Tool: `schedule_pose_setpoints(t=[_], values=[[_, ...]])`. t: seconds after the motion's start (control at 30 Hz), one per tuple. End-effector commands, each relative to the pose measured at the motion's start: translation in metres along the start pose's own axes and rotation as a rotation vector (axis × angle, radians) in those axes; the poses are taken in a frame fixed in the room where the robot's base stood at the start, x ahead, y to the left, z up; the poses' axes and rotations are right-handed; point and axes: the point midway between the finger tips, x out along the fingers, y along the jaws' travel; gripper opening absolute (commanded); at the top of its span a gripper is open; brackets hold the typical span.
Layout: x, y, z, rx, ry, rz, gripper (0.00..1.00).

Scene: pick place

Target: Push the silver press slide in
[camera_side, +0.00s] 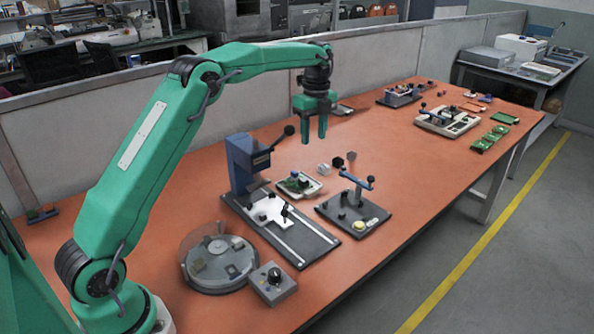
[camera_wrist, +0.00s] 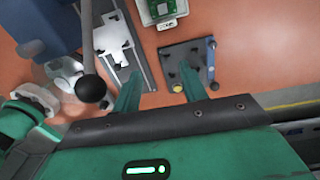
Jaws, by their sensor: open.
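The silver press slide (camera_side: 268,213) is a pale plate with small dark knobs. It sits on the dark railed base in front of the blue press (camera_side: 243,165), and appears to be out from under the press column. It also shows in the wrist view (camera_wrist: 113,36), at upper left between the rails. The blue press (camera_wrist: 40,22) is at the top left there, with its black ball knob (camera_wrist: 91,88) below. My gripper (camera_side: 313,138) is open and empty, raised above the table behind and right of the press. Its spread fingers (camera_wrist: 160,74) touch nothing that I can see.
A dark fixture with a blue lever (camera_side: 352,203) stands right of the press base. A tray with a green board (camera_side: 298,185) lies between them. A round clear-lidded dish (camera_side: 217,262) and a grey knob box (camera_side: 273,284) are at front.

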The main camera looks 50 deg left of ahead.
Motion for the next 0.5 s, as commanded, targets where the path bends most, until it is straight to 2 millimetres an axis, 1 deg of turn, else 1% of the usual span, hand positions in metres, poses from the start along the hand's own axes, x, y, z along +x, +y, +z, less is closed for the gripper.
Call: schedule_pose_setpoints(t=[0.03, 0.2, 0.4, 0.5], values=[[0.001, -0.002, 0.008, -0.007, -0.001, -0.004, 0.43], [0.001, -0.007, 0.029, -0.024, -0.003, -0.020, 0.43], [0.002, -0.011, 0.047, -0.035, -0.006, -0.032, 0.43], [0.002, -0.011, 0.051, -0.039, -0.007, -0.035, 0.43]])
